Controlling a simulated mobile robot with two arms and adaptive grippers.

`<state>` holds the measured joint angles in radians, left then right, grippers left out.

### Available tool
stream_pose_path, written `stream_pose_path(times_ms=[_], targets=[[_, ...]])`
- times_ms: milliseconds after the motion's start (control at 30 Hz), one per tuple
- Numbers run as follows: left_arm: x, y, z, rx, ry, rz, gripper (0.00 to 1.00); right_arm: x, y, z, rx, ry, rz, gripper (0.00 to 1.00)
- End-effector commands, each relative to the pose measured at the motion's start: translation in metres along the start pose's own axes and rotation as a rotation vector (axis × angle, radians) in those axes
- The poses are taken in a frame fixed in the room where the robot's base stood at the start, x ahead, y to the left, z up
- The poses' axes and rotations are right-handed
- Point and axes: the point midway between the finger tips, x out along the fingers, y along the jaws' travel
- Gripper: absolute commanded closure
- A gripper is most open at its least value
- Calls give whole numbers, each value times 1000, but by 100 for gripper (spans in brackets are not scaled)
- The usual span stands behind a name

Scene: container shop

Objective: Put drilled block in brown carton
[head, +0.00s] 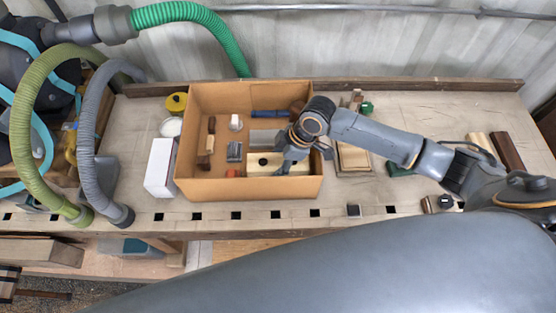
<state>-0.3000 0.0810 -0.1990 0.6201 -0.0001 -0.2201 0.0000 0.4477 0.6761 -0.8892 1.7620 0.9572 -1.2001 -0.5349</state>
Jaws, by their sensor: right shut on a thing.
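The brown carton (250,188) stands open on the bench, left of the picture's middle. A pale wooden drilled block (257,166) with a dark hole shows inside its front right part. My right gripper (284,167) reaches in over the carton's right wall and is shut on the drilled block. The gripper and wrist hide part of the block. I cannot tell whether the block touches the carton floor. My left gripper is not in view.
The carton also holds small brown blocks (210,142), grey pieces (234,151) and a blue-handled tool (270,113). A white box (160,167) stands close to its left. Hoses (35,140) crowd the far left. Wooden pieces (352,158) lie right of the carton.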

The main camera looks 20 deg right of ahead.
Motion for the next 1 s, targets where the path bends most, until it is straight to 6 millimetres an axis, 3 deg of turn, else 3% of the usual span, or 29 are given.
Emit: stream_pose_path(times_ms=[367, 400, 500, 833, 1000], targets=[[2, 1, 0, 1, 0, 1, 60, 8, 0, 2, -1, 2, 1, 88], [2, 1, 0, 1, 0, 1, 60, 8, 0, 3, -1, 1, 0, 36], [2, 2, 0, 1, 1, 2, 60, 8, -1, 3, -1, 1, -1, 21], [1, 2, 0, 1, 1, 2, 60, 6, 0, 2, 0, 1, 0, 21], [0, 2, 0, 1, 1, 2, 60, -12, 1, -1, 0, 1, 3, 21]])
